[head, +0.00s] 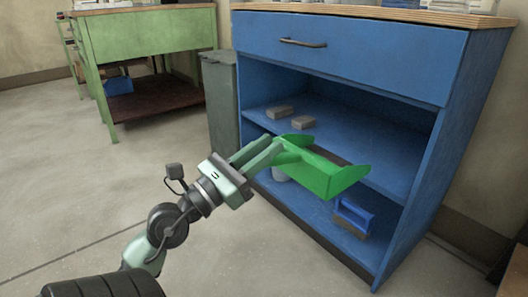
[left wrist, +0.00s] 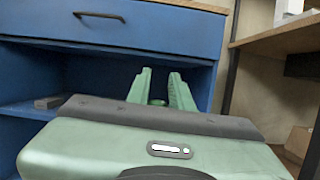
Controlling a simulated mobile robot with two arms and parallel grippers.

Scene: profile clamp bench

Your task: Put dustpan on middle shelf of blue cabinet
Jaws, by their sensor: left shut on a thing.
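A bright green dustpan (head: 322,174) is held out in front of the open part of the blue cabinet (head: 405,65). In the head view it overlaps the front edge of the middle shelf (head: 365,157); whether any of it is inside the cabinet I cannot tell. My left gripper (head: 277,150) is shut on the dustpan's handle end. In the left wrist view, the fingers (left wrist: 160,90) point toward the cabinet opening, with a small green part between them; the dustpan's pan is hidden there. My right gripper is not in view.
A blue-handled brush (head: 353,217) and a pale cylinder (head: 280,174) are on the bottom shelf. A drawer (head: 340,50) is shut above. A grey bin (head: 221,105) stands left of the cabinet.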

